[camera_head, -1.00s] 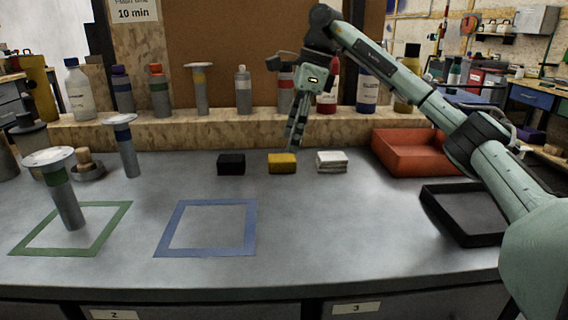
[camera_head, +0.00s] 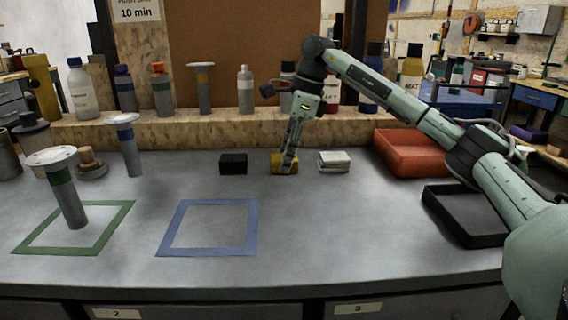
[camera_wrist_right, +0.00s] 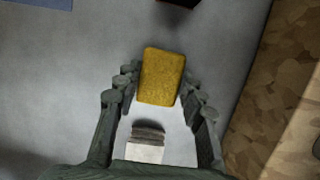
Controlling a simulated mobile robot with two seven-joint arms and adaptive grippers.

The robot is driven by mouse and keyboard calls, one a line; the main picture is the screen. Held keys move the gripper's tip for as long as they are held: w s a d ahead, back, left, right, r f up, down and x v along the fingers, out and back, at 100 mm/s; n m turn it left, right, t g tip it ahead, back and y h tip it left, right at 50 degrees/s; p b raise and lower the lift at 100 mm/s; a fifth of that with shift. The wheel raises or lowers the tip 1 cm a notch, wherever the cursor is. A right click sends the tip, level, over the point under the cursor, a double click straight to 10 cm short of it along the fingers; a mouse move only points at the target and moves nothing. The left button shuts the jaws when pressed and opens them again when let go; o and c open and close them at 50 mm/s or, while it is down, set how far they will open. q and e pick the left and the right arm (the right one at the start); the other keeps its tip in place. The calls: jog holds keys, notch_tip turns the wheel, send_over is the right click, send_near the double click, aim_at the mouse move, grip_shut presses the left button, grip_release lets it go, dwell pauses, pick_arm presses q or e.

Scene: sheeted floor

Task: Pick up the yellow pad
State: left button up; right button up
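The yellow pad (camera_head: 277,162) lies on the grey bench top, between the black pad (camera_head: 233,163) and the white pad (camera_head: 334,161). My right gripper (camera_head: 288,164) points down at the yellow pad and hides part of its right side. In the right wrist view the yellow pad (camera_wrist_right: 162,76) sits between the fingertips of the open right gripper (camera_wrist_right: 160,84), with a gap on each side. The white pad (camera_wrist_right: 146,145) shows lower between the fingers. My left gripper is not in view.
A red tray (camera_head: 408,153) and a black tray (camera_head: 458,222) stand on the right. A blue outlined square (camera_head: 252,228) and a green one (camera_head: 112,227) mark the bench. A wooden ledge (camera_head: 140,137) with bottles runs behind the pads. The front middle is clear.

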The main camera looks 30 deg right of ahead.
aim_at(280, 156)
jog(key=c, duration=0.4)
jog(key=shift+c, duration=0.3)
jog(key=shift+r, duration=0.55)
notch_tip(280, 156, up, 3)
jog(key=shift+w, duration=0.1)
jog(key=a+r, duration=0.7)
jog(key=a, duration=0.4)
jog(key=shift+s+a, duration=0.3)
jog(key=shift+s, duration=0.1)
